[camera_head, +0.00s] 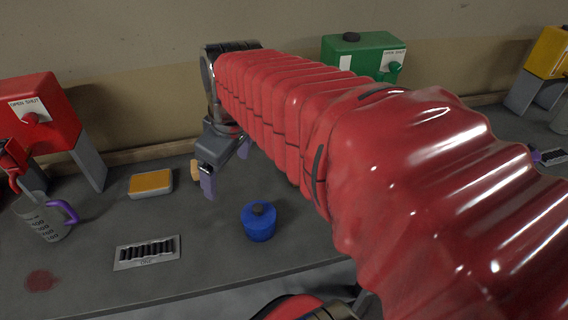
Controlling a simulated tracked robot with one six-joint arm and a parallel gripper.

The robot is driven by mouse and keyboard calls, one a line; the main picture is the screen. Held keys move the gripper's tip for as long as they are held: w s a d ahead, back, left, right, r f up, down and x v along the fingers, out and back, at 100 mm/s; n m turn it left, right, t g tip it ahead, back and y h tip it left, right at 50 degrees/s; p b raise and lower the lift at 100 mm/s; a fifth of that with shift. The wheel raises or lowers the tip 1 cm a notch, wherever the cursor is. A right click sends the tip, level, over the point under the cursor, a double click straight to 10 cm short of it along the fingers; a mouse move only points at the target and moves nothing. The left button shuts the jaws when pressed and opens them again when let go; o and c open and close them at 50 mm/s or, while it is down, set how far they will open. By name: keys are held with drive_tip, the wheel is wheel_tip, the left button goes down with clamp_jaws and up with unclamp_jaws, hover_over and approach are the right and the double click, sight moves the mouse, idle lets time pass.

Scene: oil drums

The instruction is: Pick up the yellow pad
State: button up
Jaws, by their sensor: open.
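The yellow pad (151,181) lies flat in a light grey tray on the grey table, left of centre. My gripper (203,183) hangs at the end of my red-sleeved arm, to the right of the pad and apart from it. The gripper is open and appears empty, with one purple-grey fingertip and one orange-tan fingertip showing. My arm hides part of the table to the right.
A blue lidded pot (259,222) and a grey slotted holder (147,252) stand nearer the front edge. A measuring jug (43,217) is at left under a red drum (40,115). Green (362,58) and yellow (549,52) drums stand behind. A red stain (41,281) marks the table.

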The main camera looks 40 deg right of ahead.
drive_tip(key=o, duration=0.4)
drive_tip(key=w+d+n, duration=0.1)
drive_tip(key=d, duration=0.3)
drive_tip(key=w+d+f+n+g, duration=0.1)
drive_tip(key=w+d, duration=0.1)
drive_tip(key=d, duration=0.3)
drive_tip(key=w+d+f+n+y, duration=0.1)
drive_tip(key=d, duration=0.3)
drive_tip(key=shift+w+d+n+g, duration=0.3)
drive_tip(key=shift+w+n+g, duration=0.1)
drive_tip(key=d+f+n, duration=0.1)
drive_tip(key=d+f, duration=0.1)
drive_tip(key=d, duration=0.3)
drive_tip(key=s+d+f+n+y, duration=0.1)
drive_tip(key=d+f+n, duration=0.1)
drive_tip(key=d, duration=0.4)
drive_tip(key=d+f+n+y, duration=0.1)
drive_tip(key=d+f, duration=0.1)
drive_tip(key=d, duration=0.4)
drive_tip(key=shift+s+f+n, duration=0.1)
drive_tip(key=shift+s+n, duration=0.2)
drive_tip(key=shift+s, duration=0.05)
drive_tip(key=shift+f, duration=0.1)
drive_tip(key=x, duration=0.8)
drive_tip(key=shift+a+f, duration=0.15)
drive_tip(key=shift+f, duration=0.05)
drive_tip(key=shift+f, duration=0.1)
drive_tip(key=shift+x, duration=2.5)
drive_tip(key=shift+a, duration=0.15)
